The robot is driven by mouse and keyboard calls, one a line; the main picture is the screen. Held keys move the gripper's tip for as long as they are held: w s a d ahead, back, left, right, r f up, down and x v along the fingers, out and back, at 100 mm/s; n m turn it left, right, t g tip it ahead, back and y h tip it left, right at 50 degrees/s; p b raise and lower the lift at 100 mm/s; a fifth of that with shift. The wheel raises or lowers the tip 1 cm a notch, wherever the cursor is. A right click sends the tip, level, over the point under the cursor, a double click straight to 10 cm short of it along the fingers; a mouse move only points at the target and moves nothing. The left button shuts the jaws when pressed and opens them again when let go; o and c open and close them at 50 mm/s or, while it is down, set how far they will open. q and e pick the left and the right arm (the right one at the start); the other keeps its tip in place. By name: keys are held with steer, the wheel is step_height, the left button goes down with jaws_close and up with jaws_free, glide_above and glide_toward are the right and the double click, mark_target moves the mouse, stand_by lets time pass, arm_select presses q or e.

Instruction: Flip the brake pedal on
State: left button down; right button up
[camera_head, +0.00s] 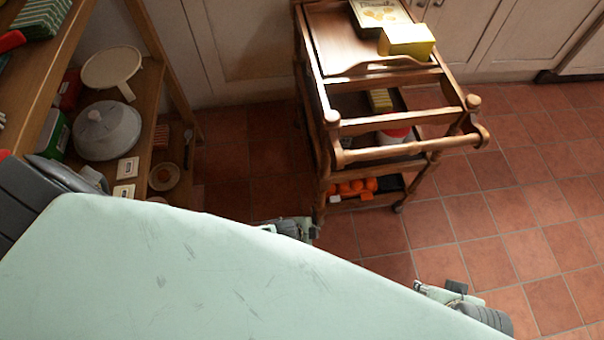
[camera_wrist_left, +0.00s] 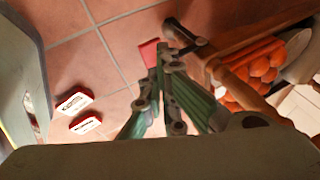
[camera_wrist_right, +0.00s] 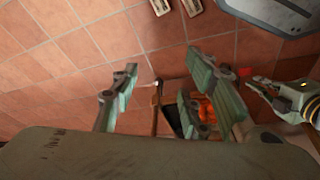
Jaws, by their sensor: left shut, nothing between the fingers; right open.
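The wooden trolley (camera_head: 388,126) stands on the tiles ahead, with one end towards me. A small flat red piece, apparently the brake pedal (camera_wrist_left: 149,52), shows in the left wrist view near the foot of a trolley leg. My left gripper (camera_wrist_left: 162,50) is shut and empty, its fingertips right beside the red piece; contact cannot be told. In the head view my left gripper (camera_head: 298,228) is partly hidden by my body, and the pedal cannot be made out.
A wooden shelf rack (camera_head: 160,75) with a grey domed dish (camera_head: 106,130) and small boxes stands at the left. Orange round items (camera_head: 357,186) lie on the trolley's low shelf, and a yellow box (camera_head: 407,40) is on top. Tiled floor (camera_head: 530,220) is clear at the right.

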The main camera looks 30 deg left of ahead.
arm_select(q)
steer(key=s+r+p, duration=0.3)
steer(key=s+r, duration=0.3)
steer(key=shift+s+d+r+p, duration=0.15)
steer(key=shift+d+r+p, duration=0.15)
steer(key=shift+d+r, duration=0.05)
arm_select(e)
step_height(320, 180, down, 14)
steer(key=s, duration=0.2)
steer(key=shift+s+g, duration=0.2)
steer(key=shift+g, duration=0.2)
steer(key=shift+r, duration=0.1)
